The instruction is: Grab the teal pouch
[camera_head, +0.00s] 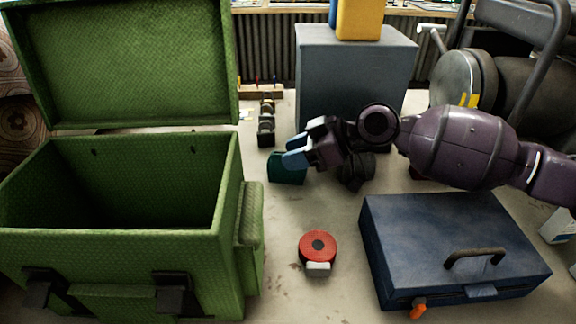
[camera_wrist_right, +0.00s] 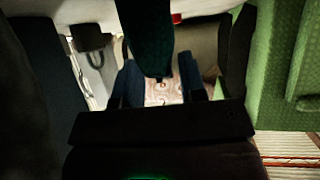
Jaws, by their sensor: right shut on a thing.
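The teal pouch (camera_head: 287,172) is a small dark teal block-like thing near the middle of the head view, just right of the green chest. My right gripper (camera_head: 295,152) reaches it from the right, its blue fingertips at the pouch's top, and is shut on it. In the right wrist view the pouch (camera_wrist_right: 147,38) hangs dark between the two blue fingers of my right gripper (camera_wrist_right: 160,82). Whether the pouch touches the surface below is unclear. My left gripper is not in view.
An open green chest (camera_head: 120,255) fills the left. A red tape-measure-like disc (camera_head: 317,246) and a blue case (camera_head: 450,245) lie in front. A grey cabinet (camera_head: 350,75) stands behind. A dark-metal part (camera_head: 267,125) lies behind the pouch. The surface around the red disc is clear.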

